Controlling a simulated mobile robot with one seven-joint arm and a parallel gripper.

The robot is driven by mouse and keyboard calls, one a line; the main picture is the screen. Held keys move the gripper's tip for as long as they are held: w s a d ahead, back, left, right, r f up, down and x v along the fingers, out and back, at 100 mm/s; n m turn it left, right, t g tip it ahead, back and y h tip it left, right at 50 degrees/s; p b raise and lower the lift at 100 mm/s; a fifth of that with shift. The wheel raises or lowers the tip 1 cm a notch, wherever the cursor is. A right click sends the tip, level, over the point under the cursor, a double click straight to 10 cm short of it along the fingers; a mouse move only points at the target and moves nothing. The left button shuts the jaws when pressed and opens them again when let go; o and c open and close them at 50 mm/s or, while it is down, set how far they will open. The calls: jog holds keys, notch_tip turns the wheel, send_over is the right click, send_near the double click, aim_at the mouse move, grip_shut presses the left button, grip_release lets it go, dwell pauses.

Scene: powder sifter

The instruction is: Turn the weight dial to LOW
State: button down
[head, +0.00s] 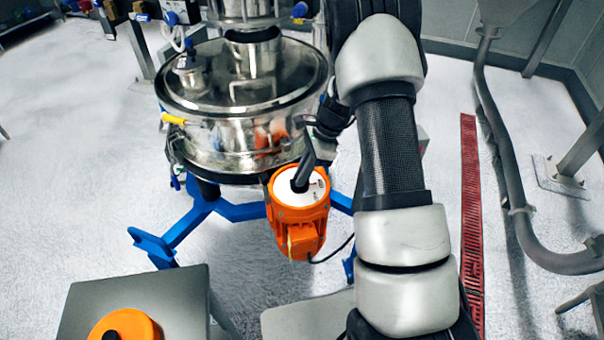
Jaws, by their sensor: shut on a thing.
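The orange motor housing (297,235) hangs at the front of the steel sifter. Its round white top face (289,196), which looks like the weight dial, points up toward me and carries small dark and red marks too small to read. My gripper (301,182) reaches down from the upper right, its dark fingers at the middle of this face. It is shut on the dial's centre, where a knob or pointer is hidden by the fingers. The dial's setting cannot be read.
The steel sifter drum (235,143) stands behind the motor on blue legs (187,228). A grey box (150,300) with an orange button housing (126,327) is at the lower left. A red floor grate (471,220) and grey pipe (512,170) are at right.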

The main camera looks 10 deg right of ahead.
jog(key=shift+n, duration=0.3)
jog(key=n, duration=0.1)
jog(key=n+g, duration=0.1)
jog(key=n, duration=0.1)
jog(key=n+g+b, duration=0.1)
jog(key=n, duration=0.1)
jog(key=shift+w+h, duration=0.25)
jog(key=shift+h, duration=0.05)
jog(key=n+g, duration=0.1)
jog(key=n, duration=0.2)
jog(key=n+g+h+b, duration=0.1)
jog(key=n, duration=0.2)
jog(key=shift+w+a, duration=0.1)
jog(key=shift+a, duration=0.05)
jog(key=shift+n+h, duration=0.3)
jog(key=c, duration=1.8)
grip_release()
jog(key=v, duration=1.7)
jog(key=shift+r, duration=0.15)
jog(key=shift+w+r, duration=0.1)
jog(key=shift+r, duration=0.05)
